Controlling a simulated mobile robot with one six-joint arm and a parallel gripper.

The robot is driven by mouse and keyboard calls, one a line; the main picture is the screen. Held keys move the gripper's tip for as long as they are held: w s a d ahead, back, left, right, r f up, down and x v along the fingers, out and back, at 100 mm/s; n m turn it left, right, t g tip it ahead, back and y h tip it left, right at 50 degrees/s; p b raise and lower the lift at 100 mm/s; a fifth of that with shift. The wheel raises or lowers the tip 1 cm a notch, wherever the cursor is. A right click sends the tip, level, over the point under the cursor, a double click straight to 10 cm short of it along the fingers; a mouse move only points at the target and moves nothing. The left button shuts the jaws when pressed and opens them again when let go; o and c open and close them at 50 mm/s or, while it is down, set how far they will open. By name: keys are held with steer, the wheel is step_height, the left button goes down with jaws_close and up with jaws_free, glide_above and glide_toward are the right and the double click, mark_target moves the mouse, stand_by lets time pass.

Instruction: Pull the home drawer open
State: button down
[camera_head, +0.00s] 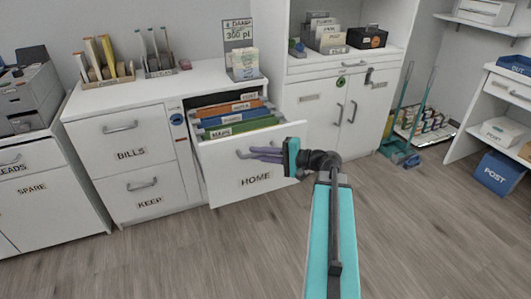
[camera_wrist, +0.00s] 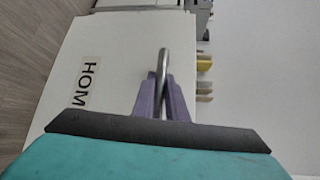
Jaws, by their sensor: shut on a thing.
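The home drawer (camera_head: 222,172) is a deep white drawer with a HOME label (camera_head: 256,178). It stands pulled out from the white cabinet, and colourful hanging folders (camera_head: 235,117) show inside it. My gripper (camera_head: 257,154) has its purple fingers at the drawer's front, shut on the metal bar handle (camera_wrist: 163,62). In the wrist view the two purple fingers (camera_wrist: 160,98) sit on both sides of the bar, and the drawer front (camera_wrist: 100,50) appears turned sideways with part of its label cut off.
The BILLS drawer (camera_head: 122,137) and KEEP drawer (camera_head: 142,186) to the left are shut. A double-door cabinet (camera_head: 325,110) stands right of the home drawer, close to its front corner. The wood floor (camera_head: 420,220) in front is clear.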

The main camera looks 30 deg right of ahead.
steer(key=shift+s+a, duration=0.2)
steer(key=shift+a, duration=0.2)
steer(key=c, duration=1.8)
jaws_free()
steer(key=shift+d, duration=0.2)
steer(key=shift+d, duration=0.1)
steer(key=p+v, duration=0.2)
steer(key=v, duration=1.1)
steer(key=shift+s+d+p, duration=0.15)
steer(key=shift+s+p, duration=0.15)
